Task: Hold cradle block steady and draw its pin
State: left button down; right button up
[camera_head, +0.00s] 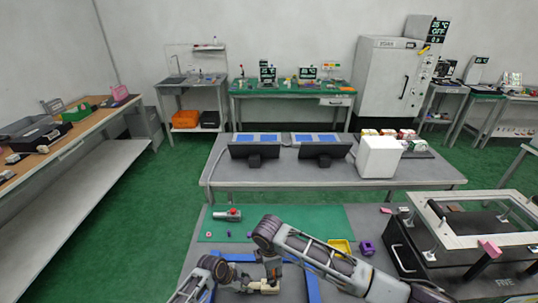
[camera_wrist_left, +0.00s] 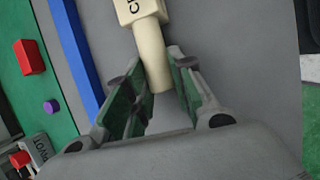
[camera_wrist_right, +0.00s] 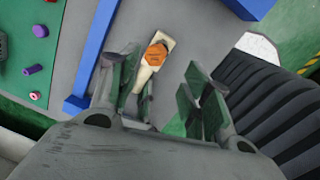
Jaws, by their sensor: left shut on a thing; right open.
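The cream cradle block (camera_wrist_left: 141,8), with part of its lettering in view, has a round cream stem (camera_wrist_left: 151,55). My left gripper (camera_wrist_left: 153,82) is shut on that stem. The block also shows in the right wrist view (camera_wrist_right: 144,77), where an orange hexagonal pin head (camera_wrist_right: 155,54) sits on it. My right gripper (camera_wrist_right: 163,75) is open and empty, its fingers near the block and pin head; I cannot tell whether they touch. In the head view the block (camera_head: 264,288) lies low in the picture, partly hidden by my arms.
Blue bars (camera_head: 313,286) frame the work area on the grey table. A green mat (camera_head: 320,217) holds a grey fixture with a red knob (camera_head: 228,214). A yellow tray (camera_head: 341,246) and a purple part (camera_head: 367,248) lie to the right, before a black case (camera_head: 402,247).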

jog(key=shift+s+a+r+n+t+h, duration=0.45)
jog(key=shift+r+n, duration=0.35)
jog(key=shift+n, duration=1)
jog(key=shift+s+a+r+n+t+h, duration=0.2)
jog(key=shift+s+r+n+t, duration=0.45)
jog(key=shift+n, duration=1.15)
jog(key=shift+s+a+r+n+t+h, duration=0.3)
jog(key=shift+r+n+t, duration=0.5)
jog(key=shift+n, duration=1)
jog(key=shift+r, duration=0.2)
jog(key=shift+f, duration=0.15)
jog(key=shift+s+x, duration=0.1)
jog(key=shift+x, duration=2.85)
jog(key=shift+s+x, duration=0.15)
jog(key=shift+x, duration=2.75)
jog(key=shift+f, duration=0.1)
grip_shut()
